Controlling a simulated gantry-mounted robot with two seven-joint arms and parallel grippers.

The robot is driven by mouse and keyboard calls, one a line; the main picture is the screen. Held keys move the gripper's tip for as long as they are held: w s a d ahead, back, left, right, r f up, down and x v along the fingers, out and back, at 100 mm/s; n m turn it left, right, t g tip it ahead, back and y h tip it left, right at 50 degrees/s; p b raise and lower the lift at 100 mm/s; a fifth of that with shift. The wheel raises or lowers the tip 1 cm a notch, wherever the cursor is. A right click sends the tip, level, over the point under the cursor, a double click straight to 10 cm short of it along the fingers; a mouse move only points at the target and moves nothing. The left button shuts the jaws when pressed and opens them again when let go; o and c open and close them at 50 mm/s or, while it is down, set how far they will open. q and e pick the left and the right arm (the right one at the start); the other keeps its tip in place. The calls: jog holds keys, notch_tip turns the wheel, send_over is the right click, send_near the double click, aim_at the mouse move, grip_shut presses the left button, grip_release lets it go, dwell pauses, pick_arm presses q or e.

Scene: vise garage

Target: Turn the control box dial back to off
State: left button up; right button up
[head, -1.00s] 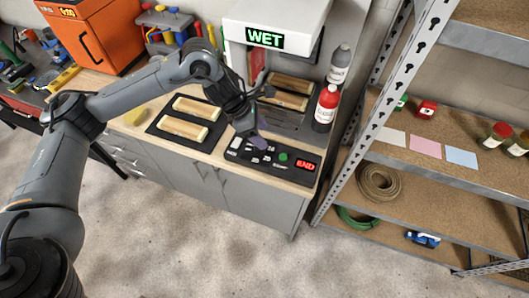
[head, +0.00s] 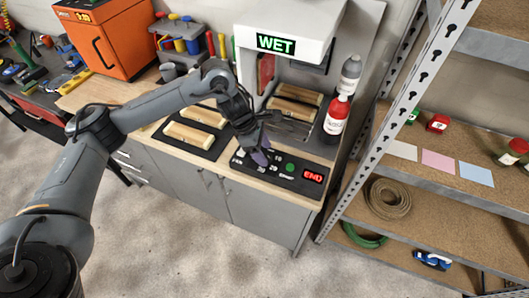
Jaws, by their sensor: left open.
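The control box (head: 300,187) is a black panel at the front edge of the workbench, with white number labels, a green button (head: 290,167) and a red lit display (head: 313,176) reading END. My left gripper (head: 262,155) is over the left half of the panel, open, with its dark purple-grey fingers pointing down at the labels. The dial is hidden behind the fingers or too small to make out, so its setting cannot be read. I cannot tell whether the fingers touch the panel. My right gripper is not in view.
Behind the panel stands a white machine (head: 290,18) with a green WET sign (head: 276,43). A red bottle (head: 337,118) is right of it. Wooden blocks (head: 196,137) lie on a black mat to the left. A metal shelf (head: 405,100) rises on the right.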

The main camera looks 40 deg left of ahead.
pick_arm(q)
jog(key=shift+w+d+f, duration=0.15)
jog(key=shift+d+f, duration=0.05)
jog(key=shift+f, duration=0.5)
jog(key=c, duration=1)
